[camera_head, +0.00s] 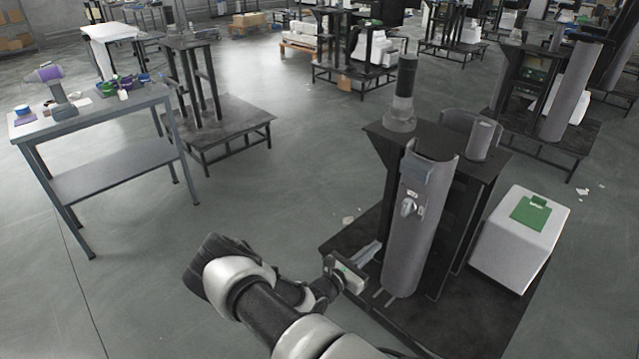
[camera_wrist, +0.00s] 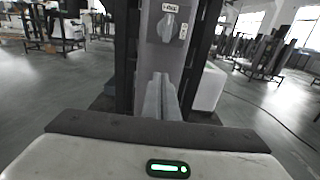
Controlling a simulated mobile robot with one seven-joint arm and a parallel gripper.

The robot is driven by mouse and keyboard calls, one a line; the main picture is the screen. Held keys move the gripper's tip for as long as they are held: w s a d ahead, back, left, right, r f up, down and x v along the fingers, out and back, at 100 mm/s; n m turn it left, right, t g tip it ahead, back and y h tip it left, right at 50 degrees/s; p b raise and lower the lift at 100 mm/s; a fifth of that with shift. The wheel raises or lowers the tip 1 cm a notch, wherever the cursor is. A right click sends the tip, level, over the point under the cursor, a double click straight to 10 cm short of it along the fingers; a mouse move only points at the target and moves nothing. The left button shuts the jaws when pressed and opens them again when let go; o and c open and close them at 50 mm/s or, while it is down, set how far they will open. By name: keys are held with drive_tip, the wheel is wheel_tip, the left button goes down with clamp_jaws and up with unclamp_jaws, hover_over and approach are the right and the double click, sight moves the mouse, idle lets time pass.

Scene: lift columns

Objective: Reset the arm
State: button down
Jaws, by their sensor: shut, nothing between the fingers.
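My arm reaches in from the bottom of the head view, bent, with its wrist low in front of a grey lift column (camera_head: 420,235). My gripper (camera_head: 374,250) is shut and empty, a little left of the column's lower part. In the wrist view my gripper (camera_wrist: 161,98) points at the column (camera_wrist: 160,62), its fingers together. A grey knob (camera_head: 408,207) on a small plate sits on the column's front; the knob also shows in the wrist view (camera_wrist: 168,27), above the fingers. I cannot tell how far the fingertips are from the column.
The column stands on a dark low platform (camera_head: 335,238). A white box with a green item (camera_head: 532,212) is at its right. A grey table (camera_head: 110,115) with tools stands at the left. Open floor (camera_head: 270,195) lies between. More column stations fill the back.

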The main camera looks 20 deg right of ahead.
drive_tip(key=s+a+r+m+g+y, duration=0.3)
drive_tip(key=s+r+m+g, duration=0.1)
drive_tip(key=r+m, duration=0.4)
drive_tip(key=s+a+r+m+g+y, duration=0.25)
drive_tip(key=r+m+g, duration=0.3)
drive_tip(key=r, duration=0.45)
drive_tip(key=s+a+r+m+t+y, duration=0.45)
drive_tip(key=s+a+r, duration=0.35)
drive_tip(key=a+r, duration=0.3)
drive_tip(key=s+a+r+m+t+y, duration=0.4)
drive_tip(key=s+a+r+y, duration=0.2)
drive_tip(key=s+a+r, duration=0.4)
wheel_tip(320, 180, up, 18)
drive_tip(key=w+p, duration=0.1)
drive_tip(key=p, duration=1.5)
drive_tip(key=shift+a+y, duration=0.3)
drive_tip(key=shift+f, duration=0.1)
drive_tip(key=shift+d, duration=0.1)
